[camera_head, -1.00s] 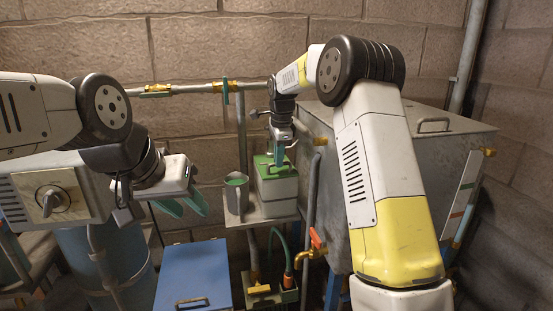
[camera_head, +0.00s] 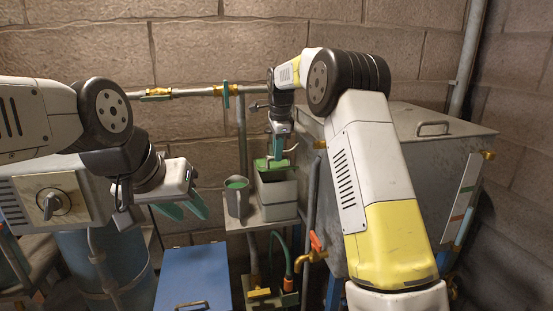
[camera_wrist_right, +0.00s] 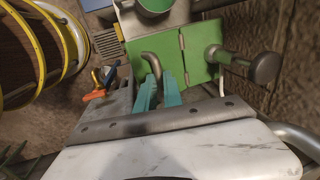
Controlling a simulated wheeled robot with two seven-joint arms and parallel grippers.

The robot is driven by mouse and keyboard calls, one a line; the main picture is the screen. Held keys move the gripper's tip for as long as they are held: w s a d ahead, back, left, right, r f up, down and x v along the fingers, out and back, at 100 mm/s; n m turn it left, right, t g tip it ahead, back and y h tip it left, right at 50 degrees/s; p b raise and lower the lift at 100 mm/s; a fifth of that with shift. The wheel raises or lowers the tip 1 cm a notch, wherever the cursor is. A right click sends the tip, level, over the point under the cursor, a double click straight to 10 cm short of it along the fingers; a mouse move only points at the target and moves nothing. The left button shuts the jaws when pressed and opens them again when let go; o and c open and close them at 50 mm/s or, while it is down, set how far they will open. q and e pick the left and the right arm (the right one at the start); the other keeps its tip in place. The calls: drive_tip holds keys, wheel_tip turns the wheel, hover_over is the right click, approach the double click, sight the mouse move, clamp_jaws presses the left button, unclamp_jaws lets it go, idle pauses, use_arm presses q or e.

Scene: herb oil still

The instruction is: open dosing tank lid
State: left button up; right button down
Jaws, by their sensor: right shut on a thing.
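The dosing tank (camera_head: 279,192) is a small grey box on a metal shelf. Its green lid (camera_head: 270,164) is raised and tilted above the box, with a dark opening showing below it. In the right wrist view the hinged green lid (camera_wrist_right: 195,55) carries a bent metal handle (camera_wrist_right: 152,66). My right gripper (camera_head: 278,152) is shut on this handle, with its teal fingers (camera_wrist_right: 160,90) around it. My left gripper (camera_head: 186,208) is open and empty, in the air to the left of the tank.
A grey jug with green contents (camera_head: 237,196) stands just left of the tank. A large metal vat (camera_head: 425,160) is on the right. A blue lidded box (camera_head: 195,278) is below the left gripper. A horizontal pipe (camera_head: 195,92) runs along the wall behind.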

drive_tip(key=shift+w+a+r, duration=0.15)
drive_tip(key=shift+w+r, duration=0.1)
drive_tip(key=shift+w, duration=0.55)
drive_tip(key=shift+w+a+r, duration=0.15)
drive_tip(key=shift+w+r, duration=0.05)
drive_tip(key=shift+w, duration=0.6)
drive_tip(key=c, duration=1.5)
unclamp_jaws()
drive_tip(key=shift+w, duration=0.1)
drive_tip(key=shift+r, duration=0.1)
drive_tip(key=v, duration=0.7)
drive_tip(key=shift+r, duration=0.4)
